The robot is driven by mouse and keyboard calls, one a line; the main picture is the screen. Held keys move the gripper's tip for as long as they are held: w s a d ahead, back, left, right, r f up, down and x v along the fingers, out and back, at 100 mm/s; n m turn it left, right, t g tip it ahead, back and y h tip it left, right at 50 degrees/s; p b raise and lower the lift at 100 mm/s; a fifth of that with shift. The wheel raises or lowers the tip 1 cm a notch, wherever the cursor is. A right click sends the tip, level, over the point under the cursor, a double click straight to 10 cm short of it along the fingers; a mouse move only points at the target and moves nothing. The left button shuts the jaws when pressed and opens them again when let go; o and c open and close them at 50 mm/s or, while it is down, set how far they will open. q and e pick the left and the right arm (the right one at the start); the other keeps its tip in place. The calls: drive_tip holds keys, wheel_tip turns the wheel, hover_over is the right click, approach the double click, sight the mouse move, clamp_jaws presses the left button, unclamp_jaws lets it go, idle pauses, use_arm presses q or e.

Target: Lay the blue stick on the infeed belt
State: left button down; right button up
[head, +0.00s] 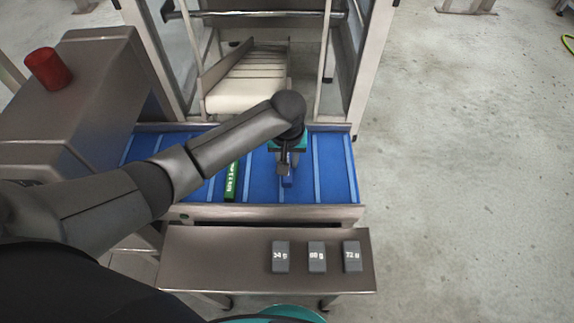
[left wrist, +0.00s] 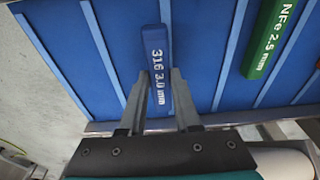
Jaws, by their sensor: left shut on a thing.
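The blue stick (left wrist: 156,52) carries white lettering that reads "316 3.0 mm". My left gripper (left wrist: 161,76) is shut on it, with one finger on each long side. In the head view the blue stick (head: 288,182) shows below my left gripper (head: 284,168), over the right part of the infeed belt (head: 335,170). My right gripper is not in view.
A green stick (head: 231,181) lies on the belt to the left. A steel shelf (head: 200,262) in front holds three grey weights (head: 317,257). A steel housing (head: 75,105) with a red cylinder (head: 47,68) stands at left. A framed guard with a pale chute (head: 245,92) rises behind the belt.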

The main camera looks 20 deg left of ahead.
use_arm(q)
drive_tip(key=shift+f, duration=0.95)
drive_tip(key=shift+f, duration=0.2)
drive_tip(key=c, duration=0.6)
unclamp_jaws()
drive_tip(key=shift+r, duration=0.1)
drive_tip(key=r+p, duration=0.1)
drive_tip(key=r, duration=0.3)
drive_tip(key=s+r+p, duration=0.1)
drive_tip(key=r, duration=0.3)
drive_tip(key=r+p, duration=0.1)
drive_tip(key=r, duration=0.3)
drive_tip(key=shift+s+d+p, duration=0.25)
drive_tip(key=shift+s+p, duration=0.05)
drive_tip(key=shift+s, duration=0.05)
